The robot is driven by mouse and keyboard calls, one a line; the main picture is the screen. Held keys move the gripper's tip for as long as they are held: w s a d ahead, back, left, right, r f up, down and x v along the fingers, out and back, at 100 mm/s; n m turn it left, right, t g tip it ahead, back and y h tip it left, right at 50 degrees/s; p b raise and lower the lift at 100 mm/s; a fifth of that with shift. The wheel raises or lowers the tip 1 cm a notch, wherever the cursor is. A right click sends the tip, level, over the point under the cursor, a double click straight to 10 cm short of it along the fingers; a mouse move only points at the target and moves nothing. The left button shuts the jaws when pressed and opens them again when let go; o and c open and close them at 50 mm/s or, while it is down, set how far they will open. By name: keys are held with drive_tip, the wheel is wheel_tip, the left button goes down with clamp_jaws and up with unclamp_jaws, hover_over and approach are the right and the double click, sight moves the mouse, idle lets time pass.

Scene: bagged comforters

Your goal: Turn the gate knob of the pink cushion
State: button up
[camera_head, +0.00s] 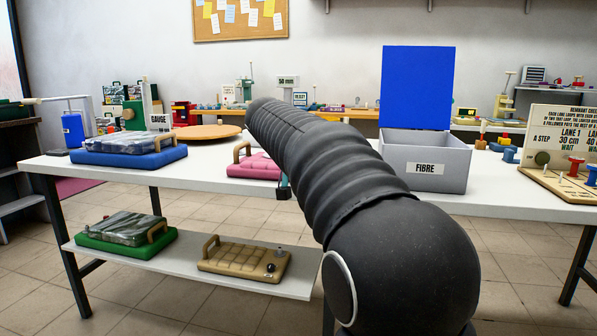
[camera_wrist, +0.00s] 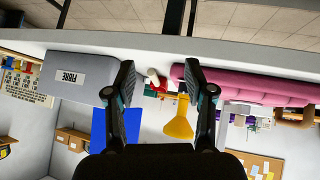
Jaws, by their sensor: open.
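The pink cushion (camera_head: 254,166) lies on the white table, with a tan handle at its left end. My dark arm hides its right part in the head view. In the wrist view, which is upside down, the pink cushion (camera_wrist: 245,86) is seen edge-on at the right. A small red and white part (camera_wrist: 156,80) shows between the fingers; I cannot tell if it is the gate knob. My gripper (camera_wrist: 160,68) is open and empty, with its right finger in front of the cushion's end. In the head view, only a dark fingertip shows below the cushion.
The grey FIBRE box (camera_head: 425,166) with a raised blue lid stands right of my arm. A blue-based bagged comforter (camera_head: 128,149) lies at the left. The lower shelf (camera_head: 190,262) holds a tan cushion (camera_head: 244,260) and a green-based bag (camera_head: 126,236). A peg board (camera_head: 560,180) is far right.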

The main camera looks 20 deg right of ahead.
drive_tip(key=w+d+m+h, duration=0.1)
drive_tip(key=w+d+m, duration=0.1)
drive_tip(key=w, duration=0.3)
drive_tip(key=w+d+m+g+h, duration=0.1)
drive_tip(key=w+d+m+h, duration=0.1)
drive_tip(key=w, duration=0.3)
drive_tip(key=w+d+m+h, duration=0.2)
drive_tip(key=w+d+m, duration=0.1)
drive_tip(key=w, duration=0.2)
drive_tip(key=shift+w+d+f+g, duration=0.2)
drive_tip(key=shift+w+d+g, duration=0.15)
drive_tip(key=shift+d+g, duration=0.05)
drive_tip(key=shift+w+d+f+m+g+h, duration=0.3)
drive_tip(key=shift+d+m+h, duration=0.2)
drive_tip(key=shift+d+h, duration=0.15)
drive_tip(key=c, duration=1)
